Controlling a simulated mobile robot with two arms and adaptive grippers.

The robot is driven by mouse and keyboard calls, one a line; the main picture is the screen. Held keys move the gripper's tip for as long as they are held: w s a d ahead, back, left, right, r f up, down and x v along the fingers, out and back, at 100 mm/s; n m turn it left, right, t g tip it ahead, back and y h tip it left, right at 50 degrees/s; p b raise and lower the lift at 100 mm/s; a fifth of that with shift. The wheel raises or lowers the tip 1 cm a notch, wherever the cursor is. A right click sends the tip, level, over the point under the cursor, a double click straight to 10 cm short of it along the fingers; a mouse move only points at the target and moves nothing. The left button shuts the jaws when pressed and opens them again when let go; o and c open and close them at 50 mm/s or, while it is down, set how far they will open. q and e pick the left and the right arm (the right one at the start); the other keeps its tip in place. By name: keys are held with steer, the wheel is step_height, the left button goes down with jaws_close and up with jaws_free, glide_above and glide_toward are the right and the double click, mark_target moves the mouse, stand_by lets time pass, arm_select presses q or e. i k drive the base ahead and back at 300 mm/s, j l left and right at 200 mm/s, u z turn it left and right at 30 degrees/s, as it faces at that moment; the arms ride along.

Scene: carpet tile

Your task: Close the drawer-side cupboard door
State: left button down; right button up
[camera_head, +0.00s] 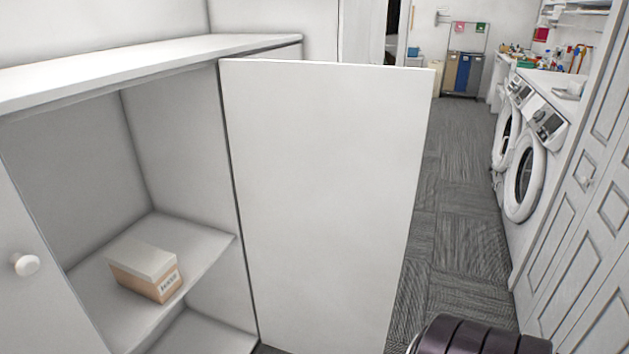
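A white cupboard (150,66) fills the left of the head view. Its flat white door (325,200) stands wide open in the middle of the view, swung out from the cupboard's right side. I see its plain face; no knob shows on it. A second white door (45,305) with a round knob (25,265) is partly in view at the far left; I cannot tell whether it is shut. The bay between the doors is exposed. No drawers are visible. Neither of my grippers is in view.
A small tan box with a pale lid (146,271) lies on the inner shelf (195,243). White washing machines (525,175) and panelled doors (590,220) line the right. Coloured bins (463,74) stand at the back.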

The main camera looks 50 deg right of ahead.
mark_target(326, 156)
steer(key=l+u, duration=0.2)
steer(key=u, duration=0.15)
steer(key=l+u, duration=0.2)
steer(key=u, duration=0.15)
steer(key=k+l+u, duration=0.1)
steer(key=u, duration=0.25)
steer(key=k+l, duration=0.15)
steer(key=l, duration=0.25)
steer(key=k+l, duration=0.15)
steer(key=l, duration=0.25)
steer(key=k+l, duration=0.15)
steer(key=l, duration=0.25)
steer(key=k+l, duration=0.15)
steer(key=l, duration=0.25)
steer(key=k+l, duration=0.15)
steer(key=l, duration=0.25)
steer(key=k+l, duration=0.15)
steer(key=l, duration=0.25)
